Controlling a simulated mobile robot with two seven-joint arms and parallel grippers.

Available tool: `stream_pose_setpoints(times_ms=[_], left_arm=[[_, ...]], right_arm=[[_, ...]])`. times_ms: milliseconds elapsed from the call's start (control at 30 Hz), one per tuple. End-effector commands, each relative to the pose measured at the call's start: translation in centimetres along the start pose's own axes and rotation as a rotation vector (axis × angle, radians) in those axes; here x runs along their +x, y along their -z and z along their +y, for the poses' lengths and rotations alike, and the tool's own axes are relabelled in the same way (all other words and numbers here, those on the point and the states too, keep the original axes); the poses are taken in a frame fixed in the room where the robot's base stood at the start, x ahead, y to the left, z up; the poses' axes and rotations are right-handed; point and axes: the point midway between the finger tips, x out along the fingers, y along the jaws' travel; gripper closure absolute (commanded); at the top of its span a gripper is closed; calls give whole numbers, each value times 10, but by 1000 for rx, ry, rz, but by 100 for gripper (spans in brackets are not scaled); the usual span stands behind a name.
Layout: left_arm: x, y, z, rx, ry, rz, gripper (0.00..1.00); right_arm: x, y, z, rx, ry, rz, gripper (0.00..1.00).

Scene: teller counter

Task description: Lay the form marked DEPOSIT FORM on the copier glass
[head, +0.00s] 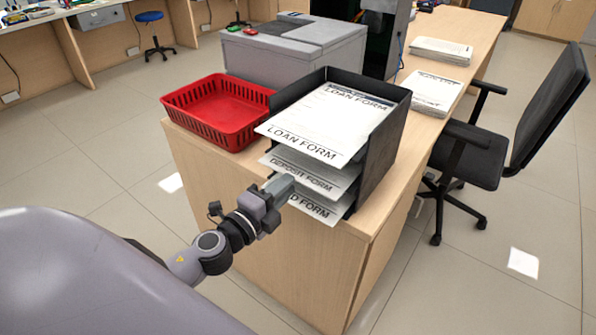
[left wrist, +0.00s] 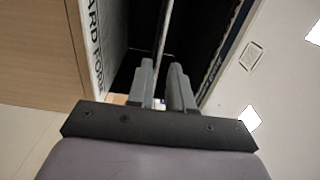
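The white DEPOSIT FORM (head: 318,180) sticks out of the middle level of a black tray stack (head: 376,152). My left gripper (head: 284,187) is at the front of the stack, at the left part of this form's front edge. In the left wrist view its two fingers (left wrist: 163,88) are apart, with a thin edge (left wrist: 163,35) running between them; I cannot tell whether it is paper or shelf. The grey copier (head: 335,55) stands behind the stack, its dark top panel (head: 312,30) partly visible. My right gripper is not in view.
A LOAN FORM (head: 330,118) lies on the top level. A partly hidden form (head: 318,208) lies on the lowest level; its text also shows in the left wrist view (left wrist: 97,50). A red basket (head: 215,110) is left of the stack. Paper piles (head: 432,90) and a chair (head: 500,140) are right.

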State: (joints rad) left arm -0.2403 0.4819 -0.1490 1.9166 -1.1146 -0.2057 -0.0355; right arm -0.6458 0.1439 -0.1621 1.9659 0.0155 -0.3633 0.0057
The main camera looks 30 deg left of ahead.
Motion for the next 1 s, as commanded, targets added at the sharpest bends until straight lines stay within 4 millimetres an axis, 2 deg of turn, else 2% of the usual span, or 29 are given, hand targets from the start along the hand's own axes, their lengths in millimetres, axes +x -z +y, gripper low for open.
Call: stream_pose_setpoints(times_ms=[100,300,733,867,1000], left_arm=[[17,0,-2,0,2,-1,80],[35,0,0,-1,1,-1,80],[41,0,0,-1,-1,-1,80],[41,0,0,-1,0,-1,100],[41,0,0,-1,0,-1,100]], right_arm=[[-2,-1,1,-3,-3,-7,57],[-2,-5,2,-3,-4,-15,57],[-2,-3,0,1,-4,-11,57],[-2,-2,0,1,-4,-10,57],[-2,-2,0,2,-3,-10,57]])
